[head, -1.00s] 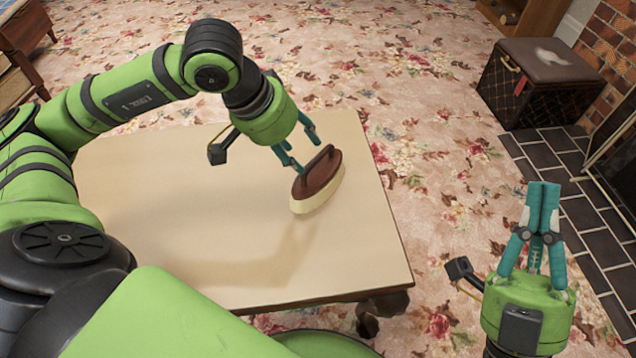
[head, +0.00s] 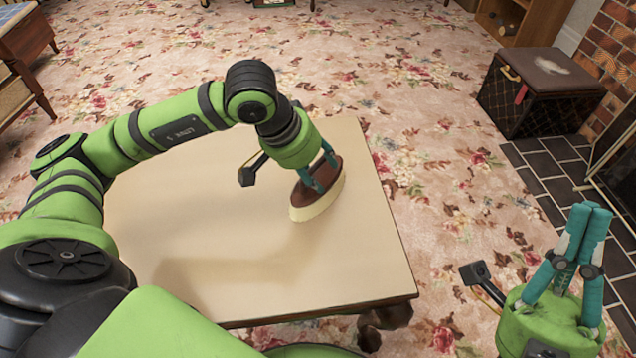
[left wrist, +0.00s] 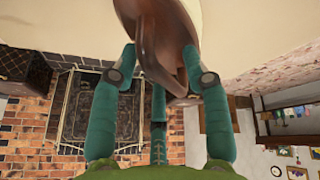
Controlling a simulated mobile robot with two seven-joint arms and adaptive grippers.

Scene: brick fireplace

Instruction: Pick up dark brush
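The dark brush (head: 335,178) has a reddish-brown back with a raised handle and cream bristles. It rests bristles down on the pale table (head: 220,240), near the right edge. My left gripper (head: 318,188) is at the brush, its fingers reaching down on both sides of the handle. In the left wrist view the brush handle (left wrist: 160,50) stands between the spread fingers (left wrist: 159,58), with a gap visible on the left side. The fingers partly hide the brush in the head view. My right gripper (head: 589,208) is shut and empty, right of the table.
A dark patterned ottoman (head: 540,92) stands at the upper right, beside dark hearth tiles (head: 560,170) and a brick wall. Floral carpet (head: 440,150) surrounds the table. The tabletop around the brush is otherwise clear.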

